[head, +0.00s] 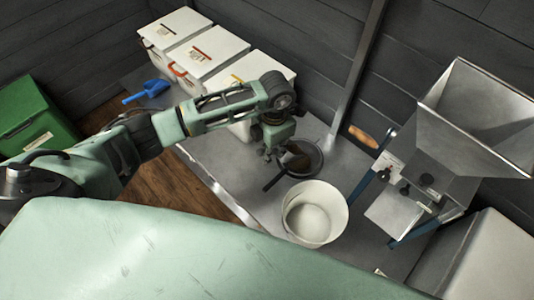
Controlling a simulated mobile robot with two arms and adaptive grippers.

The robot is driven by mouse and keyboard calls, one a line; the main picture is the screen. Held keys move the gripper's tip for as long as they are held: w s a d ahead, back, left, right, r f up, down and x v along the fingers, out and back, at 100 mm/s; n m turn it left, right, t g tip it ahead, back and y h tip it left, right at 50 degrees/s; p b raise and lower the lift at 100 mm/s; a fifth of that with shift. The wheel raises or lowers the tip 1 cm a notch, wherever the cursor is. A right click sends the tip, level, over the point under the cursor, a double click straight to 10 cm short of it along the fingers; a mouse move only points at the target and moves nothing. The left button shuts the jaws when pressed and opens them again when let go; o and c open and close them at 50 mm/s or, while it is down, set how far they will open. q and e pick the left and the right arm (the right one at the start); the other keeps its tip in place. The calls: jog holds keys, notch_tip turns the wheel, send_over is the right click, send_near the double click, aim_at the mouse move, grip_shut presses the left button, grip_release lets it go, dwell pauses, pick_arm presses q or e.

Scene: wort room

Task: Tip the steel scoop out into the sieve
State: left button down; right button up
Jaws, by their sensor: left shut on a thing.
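My left gripper (275,153) hangs over the steel worktop, its fingers pointing down at the left edge of the sieve (319,157). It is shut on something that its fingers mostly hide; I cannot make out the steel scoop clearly. The sieve is a dark round pan with a grey rim, and brown matter shows at its left side. A short black handle (273,183) sticks out toward the lower left, beside the white bucket. I cannot tell whether the held thing touches the sieve. My right gripper is out of view.
An open white bucket (290,212) stands just in front of the sieve. A steel hopper mill (440,150) is at right, a brown wooden handle (362,136) near it. White lidded bins (205,52) line the back, a blue scoop (147,91) beside them. A green box (35,115) is far left.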

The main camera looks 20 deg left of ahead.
pick_arm(q)
jog(key=shift+w+d+r+g+y+b, duration=0.3)
jog(key=shift+w+d+r+g+b, duration=0.15)
jog(key=shift+w+r, duration=0.2)
jog(key=shift+w+d+r+g+b, duration=0.2)
jog(key=shift+w+r+g+b, duration=0.1)
jog(key=shift+w+g+b, duration=0.1)
jog(key=w+g+b, duration=0.1)
jog(key=b, duration=0.1)
jog(key=w+d+r+y+b, duration=0.1)
jog(key=b, duration=0.1)
jog(key=shift+w+d+r+g+y, duration=0.1)
jog(key=shift+d+g+y, duration=0.15)
jog(key=shift+g+y, duration=0.1)
jog(key=shift+w+d+r+b, duration=0.15)
jog(key=shift+r+b, duration=0.1)
jog(key=shift+b, duration=0.35)
